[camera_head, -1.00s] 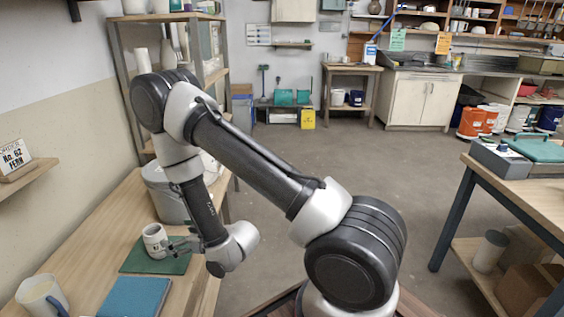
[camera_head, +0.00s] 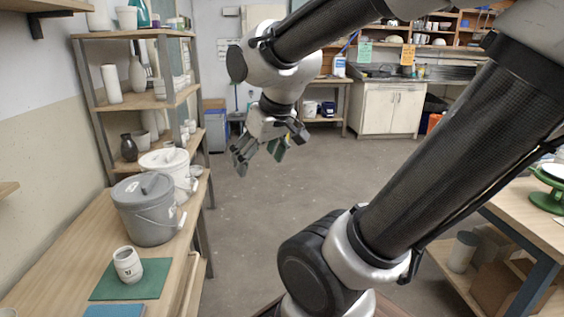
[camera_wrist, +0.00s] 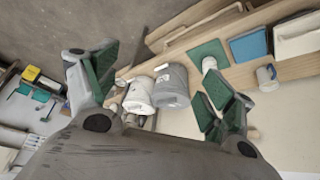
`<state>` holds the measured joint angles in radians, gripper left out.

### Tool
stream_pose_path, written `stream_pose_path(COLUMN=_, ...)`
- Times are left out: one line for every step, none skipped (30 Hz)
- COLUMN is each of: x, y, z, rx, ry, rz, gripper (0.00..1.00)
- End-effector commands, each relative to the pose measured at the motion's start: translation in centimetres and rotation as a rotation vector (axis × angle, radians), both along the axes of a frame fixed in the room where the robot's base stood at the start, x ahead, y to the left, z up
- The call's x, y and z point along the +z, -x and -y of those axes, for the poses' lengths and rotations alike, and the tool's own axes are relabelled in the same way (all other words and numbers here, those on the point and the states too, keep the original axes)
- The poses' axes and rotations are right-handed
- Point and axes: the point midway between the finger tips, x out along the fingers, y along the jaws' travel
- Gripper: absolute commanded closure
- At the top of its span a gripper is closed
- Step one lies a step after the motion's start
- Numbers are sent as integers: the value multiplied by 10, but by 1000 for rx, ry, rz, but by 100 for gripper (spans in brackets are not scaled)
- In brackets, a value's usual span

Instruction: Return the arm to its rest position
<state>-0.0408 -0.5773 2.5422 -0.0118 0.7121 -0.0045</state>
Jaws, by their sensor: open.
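My gripper (camera_head: 259,158) hangs in the air over the open floor, right of the wooden bench, in the head view. Its jaws are apart with nothing between them. The wrist view also shows my gripper (camera_wrist: 155,85), its green-padded fingers spread wide. My arm is raised and folded across the right half of the head view. A white mug (camera_head: 127,264) with dark marking stands upright on a green mat (camera_head: 152,280) on the bench, well apart from my gripper.
A grey lidded bucket (camera_head: 149,212) and a white bucket (camera_head: 173,172) stand on the bench behind the mug. A shelf unit (camera_head: 148,104) rises behind them. At right is another table (camera_head: 525,215) with a green stand (camera_head: 546,198). The middle floor (camera_head: 330,170) is clear.

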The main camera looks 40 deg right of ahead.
Motion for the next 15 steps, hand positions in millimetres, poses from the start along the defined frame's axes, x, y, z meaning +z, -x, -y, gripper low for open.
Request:
stream_pose_path(x=7, y=22, z=4, rx=-19, ry=-4, rz=-15, gripper=17)
stream_pose_path(x=9, y=33, z=6, rx=-27, ry=-5, rz=-30, gripper=17)
stream_pose_path(x=10, y=46, z=7, rx=-35, ry=-8, rz=-47, gripper=17)
stream_pose_path(x=11, y=54, z=8, rx=-41, ry=-9, rz=-59, gripper=17)
stream_pose_path(x=12, y=60, z=8, rx=-45, ry=-11, rz=-67, gripper=17)
stream_pose_path(x=12, y=67, z=9, rx=-50, ry=-13, rz=-76, gripper=17)
stream_pose_path(x=12, y=71, z=9, rx=-52, ry=-13, rz=-83, gripper=17)
stream_pose_path(x=12, y=73, z=9, rx=-53, ry=-13, rz=-86, gripper=17)
stream_pose_path(x=12, y=74, z=9, rx=-54, ry=-14, rz=-89, gripper=17)
stream_pose_path(x=12, y=75, z=9, rx=-54, ry=-14, rz=-91, gripper=17)
stream_pose_path(x=12, y=75, z=9, rx=-54, ry=-14, rz=-91, gripper=17)
stream_pose_path(x=12, y=75, z=9, rx=-53, ry=-14, rz=-92, gripper=17)
stream_pose_path(x=12, y=75, z=9, rx=-53, ry=-14, rz=-92, gripper=17)
stream_pose_path(x=12, y=75, z=9, rx=-53, ry=-14, rz=-91, gripper=17)
stream_pose_path(x=12, y=74, z=9, rx=-53, ry=-14, rz=-91, gripper=17)
